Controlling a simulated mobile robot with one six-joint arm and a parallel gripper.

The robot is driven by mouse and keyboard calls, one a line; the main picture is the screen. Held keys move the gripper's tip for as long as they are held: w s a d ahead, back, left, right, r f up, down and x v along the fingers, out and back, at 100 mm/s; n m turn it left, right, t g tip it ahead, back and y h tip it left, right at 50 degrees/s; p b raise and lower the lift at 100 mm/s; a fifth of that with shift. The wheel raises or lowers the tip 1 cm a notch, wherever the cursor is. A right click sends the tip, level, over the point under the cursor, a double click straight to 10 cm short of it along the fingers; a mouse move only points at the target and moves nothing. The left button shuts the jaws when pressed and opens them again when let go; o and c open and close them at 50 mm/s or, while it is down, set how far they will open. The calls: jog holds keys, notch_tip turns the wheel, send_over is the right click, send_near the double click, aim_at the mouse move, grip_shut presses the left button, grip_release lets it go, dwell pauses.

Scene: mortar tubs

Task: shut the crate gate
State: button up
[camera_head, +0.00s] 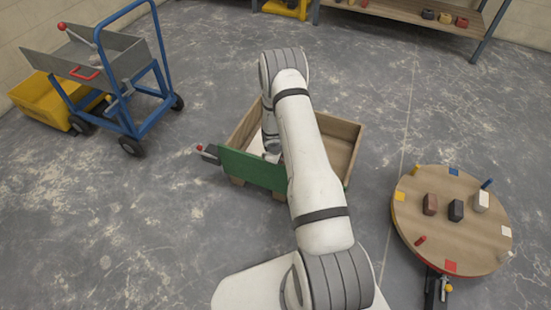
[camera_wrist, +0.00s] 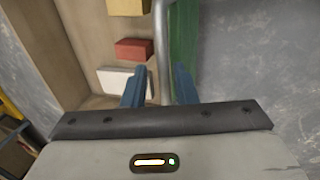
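The wooden crate (camera_head: 353,133) stands on the floor, with my arm reaching across it. Its green gate (camera_head: 250,169) is upright at the near side; my arm hides its right part, and I cannot tell whether it is fully closed. In the wrist view the green panel (camera_wrist: 184,35) runs along the right side of the crate interior. A grey metal bar (camera_wrist: 161,30) runs beside the panel, between my two blue fingers. My gripper (camera_wrist: 160,88) is open, with gaps visible beside the bar.
Yellow (camera_wrist: 128,5), red (camera_wrist: 133,49) and white (camera_wrist: 115,80) blocks lie inside the crate. A red-knobbed lever (camera_head: 207,153) sticks out left of the gate. A round table (camera_head: 450,235) stands right, a blue cart (camera_head: 130,120) back left.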

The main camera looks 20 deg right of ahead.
jog(key=v, duration=0.7)
jog(key=shift+p, duration=0.35)
jog(key=shift+w, duration=0.1)
jog(key=s+r+m+h+p, duration=0.1)
jog(key=s+r+m+p, duration=0.25)
jog(key=r, duration=1.45)
jog(key=s+r+m+h+p, duration=0.1)
jog(key=s+r+m+p, duration=0.2)
jog(key=r, duration=1.5)
jog(key=s+a+r+m+y+p, duration=0.1)
jog(key=s+a+r+p, duration=0.3)
jog(key=s+r, duration=0.6)
jog(key=s+a+r+m+y+p, duration=0.1)
jog(key=s+a+r+y+p, duration=0.2)
jog(key=s+r, duration=0.8)
jog(key=s+a+p, duration=0.2)
jog(key=s+a, duration=0.1)
jog(key=a, duration=0.1)
jog(key=shift+a+m+y, duration=0.3)
jog(key=shift+a+m, duration=0.05)
